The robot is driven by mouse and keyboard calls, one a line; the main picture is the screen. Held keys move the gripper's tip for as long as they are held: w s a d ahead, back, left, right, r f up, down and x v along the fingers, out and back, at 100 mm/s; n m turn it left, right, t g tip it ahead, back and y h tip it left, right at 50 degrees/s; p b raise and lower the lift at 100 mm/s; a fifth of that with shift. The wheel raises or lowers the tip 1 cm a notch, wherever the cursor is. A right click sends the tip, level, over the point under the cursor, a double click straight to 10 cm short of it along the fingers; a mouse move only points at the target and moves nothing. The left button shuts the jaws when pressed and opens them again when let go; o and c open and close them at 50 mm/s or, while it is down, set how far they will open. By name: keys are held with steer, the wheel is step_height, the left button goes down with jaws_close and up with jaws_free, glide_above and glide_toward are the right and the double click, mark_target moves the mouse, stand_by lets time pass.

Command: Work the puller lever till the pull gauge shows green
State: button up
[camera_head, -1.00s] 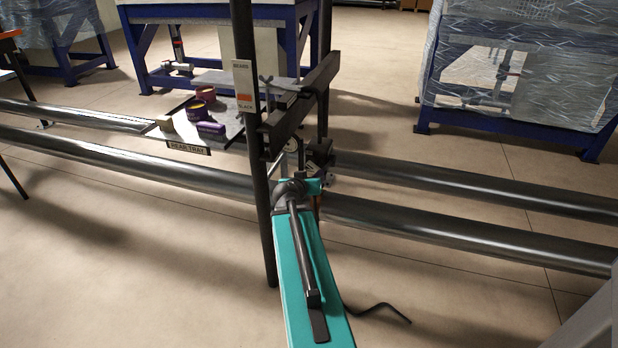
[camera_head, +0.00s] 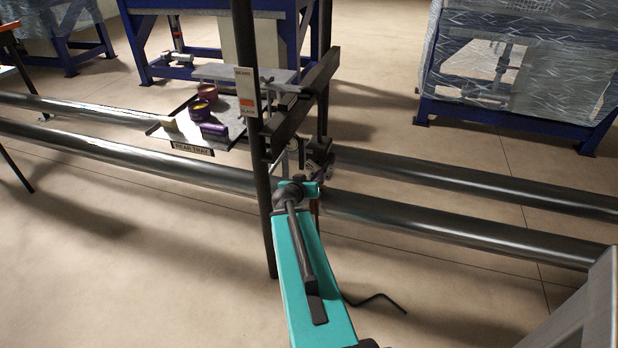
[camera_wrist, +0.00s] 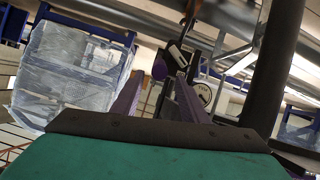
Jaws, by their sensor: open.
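My gripper (camera_wrist: 158,82) is open in the wrist view, with one purple finger on each side. A small purple knob or grip (camera_wrist: 160,68), possibly the end of the puller lever, shows between and beyond the fingertips. I cannot tell whether they touch it. A round pale dial, likely the pull gauge (camera_wrist: 204,94), sits just beyond the right finger. It is partly hidden, and its colour reading is not legible. In the head view my teal arm reaches to the dark frame, and its links hide most of the gripper, the lever and the gauge.
A dark upright post (camera_head: 258,150) stands left of my arm's end and bears a label card (camera_head: 247,92). Long steel pipes (camera_head: 450,228) run across at both sides. Wrapped machines (camera_head: 520,75) stand behind. Open floor lies in front.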

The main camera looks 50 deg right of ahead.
steer(key=shift+s+a+r+p, duration=0.1)
steer(key=shift+a+r+p, duration=0.2)
steer(key=shift+p, duration=0.95)
steer(key=shift+s+a+r+p, duration=0.1)
steer(key=shift+a+p, duration=0.25)
steer(key=shift+p, duration=0.85)
steer(key=shift+a+f, duration=0.1)
steer(key=shift+f, duration=0.05)
steer(key=shift+w, duration=0.1)
